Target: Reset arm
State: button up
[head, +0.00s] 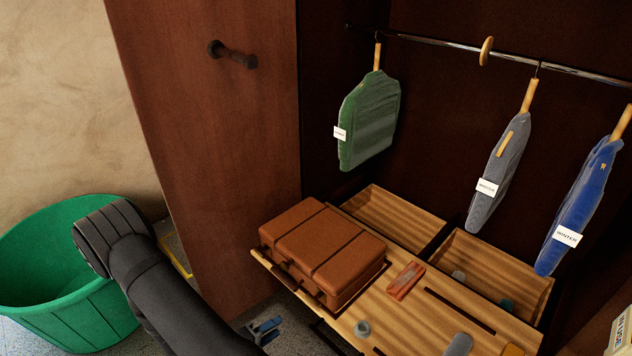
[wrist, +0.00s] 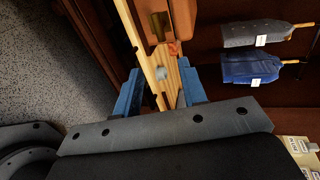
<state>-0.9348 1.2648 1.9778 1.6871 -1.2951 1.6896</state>
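My gripper (head: 266,331) shows at the bottom of the head view, in front of and below the front edge of a wooden panel (head: 420,318). In the wrist view my gripper's two blue fingers (wrist: 160,92) are spread apart with nothing held between them. The wooden panel (wrist: 138,42) appears beyond and between the fingers, and I cannot tell its exact distance. The panel lies roughly flat at the wardrobe's front, with slots in it. A brown suitcase (head: 325,250) rests on it. My arm hides part of the floor.
A small red-brown block (head: 405,280) and grey round pieces lie on the panel. Two wooden bins (head: 395,218) stand behind it. Green, grey and blue garments (head: 370,120) hang from a rail above. A wardrobe door (head: 210,130) with a dark handle and a green tub (head: 60,300) are at left.

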aim_at(313, 302)
jog(key=x, duration=1.5)
jog(key=n, duration=0.2)
jog(key=shift+w+a+r+n+g+h, duration=0.1)
jog(key=shift+a+n+g+h, duration=0.05)
jog(key=shift+n+g+h, duration=0.2)
jog(key=shift+w+a+r+n+g+h, duration=0.1)
jog(key=shift+n+g+h, duration=0.4)
jog(key=shift+n, duration=1.05)
jog(key=m, duration=0.2)
jog(key=m+t+y, duration=0.1)
jog(key=m, duration=0.2)
jog(key=shift+s+t+y, duration=0.2)
jog(key=shift+t+y, duration=0.05)
jog(key=shift+s+a+m, duration=0.35)
jog(key=shift+s+m, duration=0.05)
jog(key=shift+s, duration=0.15)
